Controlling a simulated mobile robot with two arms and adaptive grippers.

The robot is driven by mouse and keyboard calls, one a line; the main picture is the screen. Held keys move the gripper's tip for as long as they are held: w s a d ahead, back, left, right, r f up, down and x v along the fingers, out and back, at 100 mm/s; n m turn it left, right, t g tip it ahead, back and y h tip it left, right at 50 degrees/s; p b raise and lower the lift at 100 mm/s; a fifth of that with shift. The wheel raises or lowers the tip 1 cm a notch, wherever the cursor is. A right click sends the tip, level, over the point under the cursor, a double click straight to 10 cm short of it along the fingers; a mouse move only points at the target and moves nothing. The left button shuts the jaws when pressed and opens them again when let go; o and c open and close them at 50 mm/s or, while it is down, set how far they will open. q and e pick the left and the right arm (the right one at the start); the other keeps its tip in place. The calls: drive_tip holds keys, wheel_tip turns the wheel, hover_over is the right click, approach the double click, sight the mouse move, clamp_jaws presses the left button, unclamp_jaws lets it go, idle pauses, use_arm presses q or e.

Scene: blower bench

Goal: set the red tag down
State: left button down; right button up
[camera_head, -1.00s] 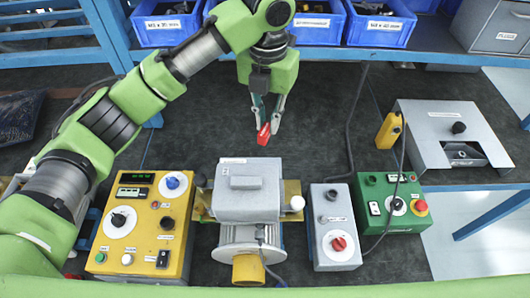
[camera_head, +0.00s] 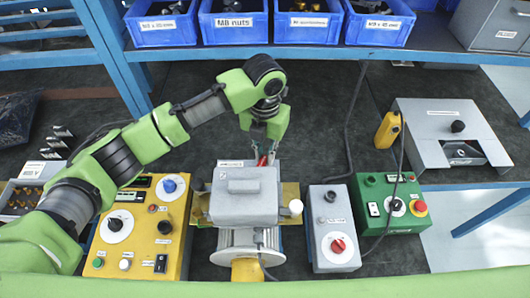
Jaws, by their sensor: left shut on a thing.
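The red tag (camera_head: 262,160) is small and mostly hidden, with a bit of red showing between the fingers of my left gripper (camera_head: 263,152). My left gripper is shut on the tag and points down just behind the grey block-shaped machine housing (camera_head: 245,202). Whether the tag touches the bench or the housing cannot be told. My right gripper is not in view.
A yellow control box (camera_head: 141,240) stands left of the housing. A grey switch box (camera_head: 333,240) and a green box (camera_head: 388,205) stand right. Blue bins (camera_head: 232,32) line the shelf behind. Dark bench mat (camera_head: 320,105) is clear behind the switch box.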

use_arm(q)
drive_tip(key=shift+f, duration=0.55)
drive_tip(key=shift+f, duration=0.15)
drive_tip(key=c, duration=2)
unclamp_jaws()
